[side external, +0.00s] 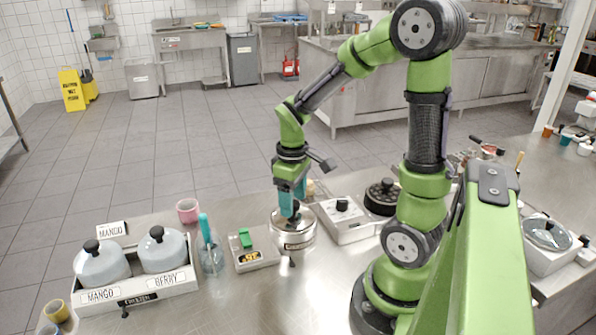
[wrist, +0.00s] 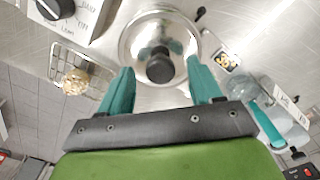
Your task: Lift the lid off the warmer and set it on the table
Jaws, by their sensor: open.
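The warmer (side external: 293,239) is a round silver pot on the steel table, with a label on its front. Its shiny metal lid (wrist: 137,40) with a black knob (wrist: 160,68) sits on top, and the lid shows from above in the wrist view. My gripper (side external: 291,208) is just above the lid in the side view, with its teal fingers around the knob's height. In the wrist view my gripper (wrist: 163,82) is open, with one finger on each side of the knob and gaps between. The fingers partly hide the lid in the side view.
A white freezer box (side external: 150,290) with two grey-lidded tubs stands at the left. A dial unit (side external: 345,222) stands close right. Bare table lies in front.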

